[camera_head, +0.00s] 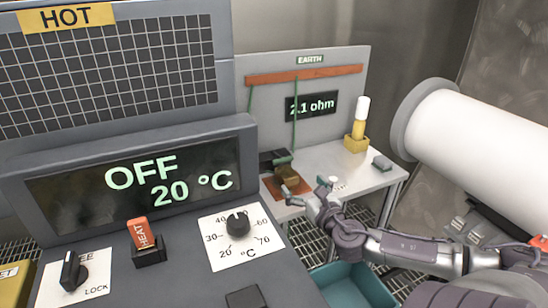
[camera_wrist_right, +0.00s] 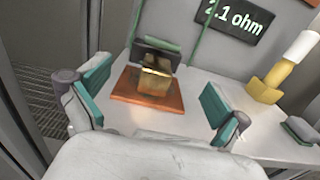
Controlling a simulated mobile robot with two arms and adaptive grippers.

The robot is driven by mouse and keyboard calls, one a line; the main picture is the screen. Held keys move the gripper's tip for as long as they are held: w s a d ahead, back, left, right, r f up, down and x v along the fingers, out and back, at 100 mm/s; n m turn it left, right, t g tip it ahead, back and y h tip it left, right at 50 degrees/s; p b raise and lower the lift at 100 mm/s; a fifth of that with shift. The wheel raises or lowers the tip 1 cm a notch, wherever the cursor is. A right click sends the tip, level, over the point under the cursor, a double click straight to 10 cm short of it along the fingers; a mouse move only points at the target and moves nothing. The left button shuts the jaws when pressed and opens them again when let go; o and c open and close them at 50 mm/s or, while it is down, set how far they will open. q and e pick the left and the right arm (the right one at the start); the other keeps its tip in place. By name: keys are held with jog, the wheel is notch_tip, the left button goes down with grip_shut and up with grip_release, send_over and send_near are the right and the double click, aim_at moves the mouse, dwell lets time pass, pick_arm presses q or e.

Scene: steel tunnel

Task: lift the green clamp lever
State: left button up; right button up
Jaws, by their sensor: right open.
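The green clamp lever (camera_head: 280,160) lies across a dark block at the back of the earth bench, and it also shows in the right wrist view (camera_wrist_right: 158,44). A brass block (camera_wrist_right: 153,72) stands in front of it on a copper plate (camera_wrist_right: 140,100). My right gripper (camera_head: 312,190) is open and empty, in front of the plate. In the right wrist view its teal finger pads stand wide apart, left and right of the plate, with the lever beyond them. My left gripper is not in view.
A heater panel (camera_head: 130,175) reading OFF 20 °C fills the left. The bench (camera_head: 345,172) carries a yellow holder with a white-topped cylinder (camera_head: 358,120) and a small grey block (camera_head: 382,162). A green cable (camera_head: 295,110) hangs behind. A teal bin (camera_head: 355,285) sits below.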

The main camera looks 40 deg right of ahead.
aim_at(283, 160)
jog(key=shift+w+d+r, duration=0.1)
jog(key=shift+w+d, duration=0.05)
jog(key=shift+w, duration=0.1)
jog(key=x, duration=0.3)
jog(key=shift+s+d+r, duration=0.1)
jog(key=shift+d, duration=0.05)
jog(key=x, duration=0.7)
jog(key=shift+w, duration=0.4)
jog(key=shift+w+d, duration=0.2)
jog(key=shift+w, duration=0.35)
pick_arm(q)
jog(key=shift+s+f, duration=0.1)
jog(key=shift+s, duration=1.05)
pick_arm(e)
jog(key=shift+w, duration=0.15)
